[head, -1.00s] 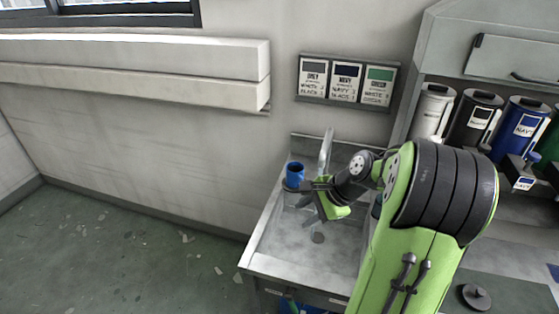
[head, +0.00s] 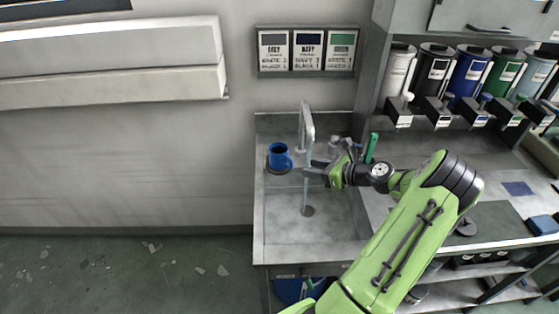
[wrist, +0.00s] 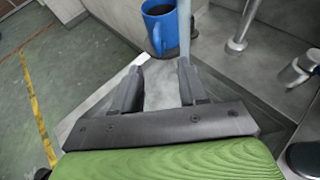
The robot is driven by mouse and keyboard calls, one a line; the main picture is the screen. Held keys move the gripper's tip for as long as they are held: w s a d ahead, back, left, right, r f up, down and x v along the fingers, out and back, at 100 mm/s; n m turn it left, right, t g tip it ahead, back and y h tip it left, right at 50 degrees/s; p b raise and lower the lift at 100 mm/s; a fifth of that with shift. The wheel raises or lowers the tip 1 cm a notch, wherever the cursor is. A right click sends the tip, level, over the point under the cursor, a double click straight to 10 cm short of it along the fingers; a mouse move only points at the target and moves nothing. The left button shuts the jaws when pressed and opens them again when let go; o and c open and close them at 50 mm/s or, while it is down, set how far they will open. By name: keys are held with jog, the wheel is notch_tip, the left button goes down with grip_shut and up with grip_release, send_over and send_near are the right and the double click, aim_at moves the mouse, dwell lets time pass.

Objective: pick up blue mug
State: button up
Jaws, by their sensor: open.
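The blue mug (head: 279,154) stands upright at the back left of the sink unit, on what looks like a small dark round base. Its inside looks dark, and its handle faces right toward my gripper. In the wrist view the mug (wrist: 160,27) is at the top centre, beyond the fingertips, with its handle toward me. My gripper (wrist: 162,68) is open and empty, with the mug roughly in line with the gap. In the head view my gripper (head: 311,169) is to the right of the mug, apart from it.
A grey tap (head: 307,122) rises behind the sink basin (head: 285,222); a thin pale stream drops below it, between mug and gripper. A green upright object (head: 371,148) stands right of the sink. Several coloured dispensers line the back right. Open floor (head: 130,275) lies left.

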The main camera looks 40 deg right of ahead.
aim_at(282, 159)
jog(key=x, duration=0.7)
jog(key=shift+b, duration=0.35)
jog(key=shift+a, duration=0.1)
grip_shut()
